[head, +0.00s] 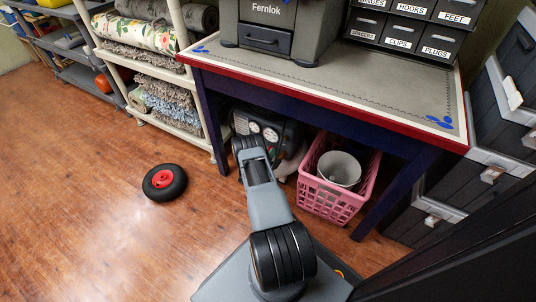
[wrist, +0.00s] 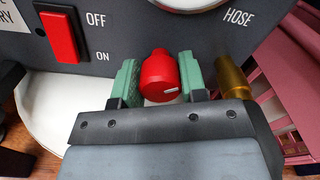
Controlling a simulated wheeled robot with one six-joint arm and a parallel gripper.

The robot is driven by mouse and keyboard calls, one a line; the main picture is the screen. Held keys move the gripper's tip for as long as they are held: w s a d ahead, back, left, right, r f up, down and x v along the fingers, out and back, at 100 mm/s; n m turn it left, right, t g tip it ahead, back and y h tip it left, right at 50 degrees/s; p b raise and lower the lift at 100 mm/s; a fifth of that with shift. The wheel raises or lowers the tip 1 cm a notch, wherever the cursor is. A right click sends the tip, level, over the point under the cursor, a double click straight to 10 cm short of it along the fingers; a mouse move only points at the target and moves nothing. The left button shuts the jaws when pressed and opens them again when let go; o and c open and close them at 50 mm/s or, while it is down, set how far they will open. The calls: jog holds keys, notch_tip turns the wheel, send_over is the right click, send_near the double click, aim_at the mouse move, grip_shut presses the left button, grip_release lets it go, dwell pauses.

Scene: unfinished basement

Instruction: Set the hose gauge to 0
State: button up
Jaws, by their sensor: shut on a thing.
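The machine (head: 270,130) with the gauges stands under the workbench, partly hidden by my arm in the head view. In the wrist view its dark panel (wrist: 120,42) shows the HOSE label (wrist: 238,17) beside a round gauge (wrist: 190,3), of which only the lower rim shows, so its reading is out of view. Below the gauge is a red knob (wrist: 158,72) with a white mark pointing right. My gripper (wrist: 158,80) is shut on the knob, one green finger on each side. The fingertips are hidden in the head view.
A red ON/OFF switch (wrist: 62,36) is left of the knob and a brass fitting (wrist: 232,78) close right. A pink basket (head: 322,203) with a bucket stands right of the machine. A black wheel (head: 165,182) lies on open floor. The workbench (head: 340,75) overhangs.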

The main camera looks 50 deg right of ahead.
jog(key=n+b, duration=0.3)
jog(key=n, duration=0.2)
jog(key=shift+f, duration=0.15)
jog(key=n+b, duration=0.1)
jog(key=n, duration=0.4)
jog(key=shift+n, duration=0.4)
jog(key=o, duration=0.9)
jog(key=shift+o, duration=0.2)
jog(key=p+v, duration=0.4)
jog(key=v, duration=0.9)
jog(key=shift+a, duration=0.4)
